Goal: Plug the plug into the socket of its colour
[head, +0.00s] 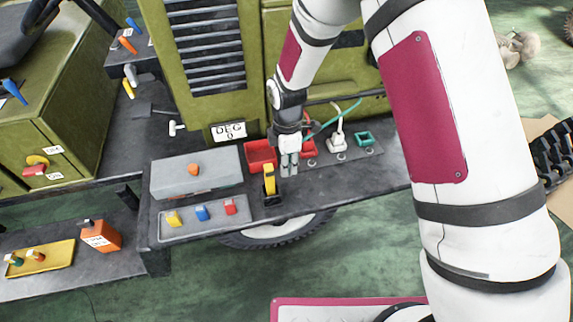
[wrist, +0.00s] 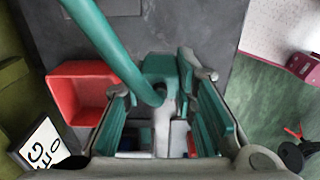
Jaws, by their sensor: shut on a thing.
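The teal plug (wrist: 159,70) is between the fingers of my gripper (wrist: 160,125) in the wrist view, and its thick teal cord (wrist: 110,40) runs up and left across the picture. In the head view my gripper (head: 289,168) points down over the dark bench, and the teal cord (head: 340,115) trails right from it; the plug itself is hidden there. A teal socket (head: 362,139) sits on the bench to the right of my gripper. A white fitting (head: 337,142) with a white cord and a red fitting (head: 309,148) stand between them.
A red bin (head: 261,154) is just left of my gripper; it also shows in the wrist view (wrist: 80,90). A yellow-and-black switch (head: 269,180) stands close by at the bench front. A grey box (head: 197,175) and a tray (head: 188,228) with coloured blocks lie left.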

